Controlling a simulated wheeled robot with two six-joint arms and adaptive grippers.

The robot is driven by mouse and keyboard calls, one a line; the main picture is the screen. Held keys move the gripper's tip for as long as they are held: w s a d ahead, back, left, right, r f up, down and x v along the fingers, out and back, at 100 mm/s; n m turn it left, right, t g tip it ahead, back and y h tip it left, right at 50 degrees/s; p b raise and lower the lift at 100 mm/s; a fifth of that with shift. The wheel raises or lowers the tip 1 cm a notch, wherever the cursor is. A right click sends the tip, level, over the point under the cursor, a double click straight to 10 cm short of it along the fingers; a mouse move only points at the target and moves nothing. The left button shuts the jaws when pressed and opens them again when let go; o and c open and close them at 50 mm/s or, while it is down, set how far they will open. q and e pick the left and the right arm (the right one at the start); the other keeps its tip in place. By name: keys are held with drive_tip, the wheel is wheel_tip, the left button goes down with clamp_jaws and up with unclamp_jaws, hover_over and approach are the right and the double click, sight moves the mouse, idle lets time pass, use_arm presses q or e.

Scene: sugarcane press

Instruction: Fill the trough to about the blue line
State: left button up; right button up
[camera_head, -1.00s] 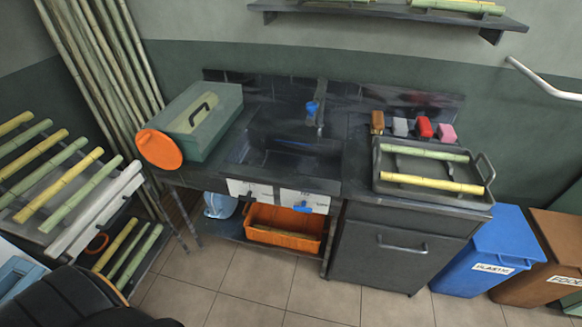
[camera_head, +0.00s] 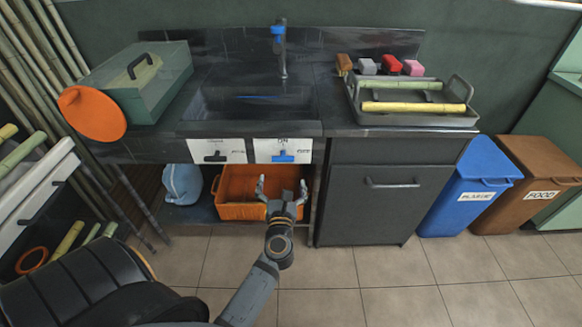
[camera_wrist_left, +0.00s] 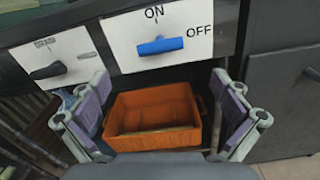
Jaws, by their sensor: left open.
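The trough (camera_head: 215,103) is the dark basin in the counter, with a blue line (camera_head: 258,97) on its back wall. I see no clear water surface in it. A tap (camera_head: 283,62) with a blue part stands behind it. Below the counter front, a white ON/OFF panel carries a blue lever (camera_head: 283,158). In the left wrist view the blue lever (camera_wrist_left: 160,46) lies level, beside the OFF label, with ON above. My left gripper (camera_head: 283,184) is open and empty, below and in front of that lever, apart from it. My right gripper is out of view.
A second panel with a black lever (camera_head: 215,156) is left of the blue one. An orange crate (camera_head: 240,211) sits on the low shelf behind the gripper. A cabinet (camera_head: 370,205) stands to the right.

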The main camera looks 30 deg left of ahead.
sight(283, 161)
use_arm(q)
drive_tip(key=x, duration=0.9)
drive_tip(key=shift+w+a, duration=0.15)
drive_tip(key=shift+w, duration=0.25)
drive_tip(key=shift+w+a, duration=0.2)
drive_tip(key=shift+w, duration=0.1)
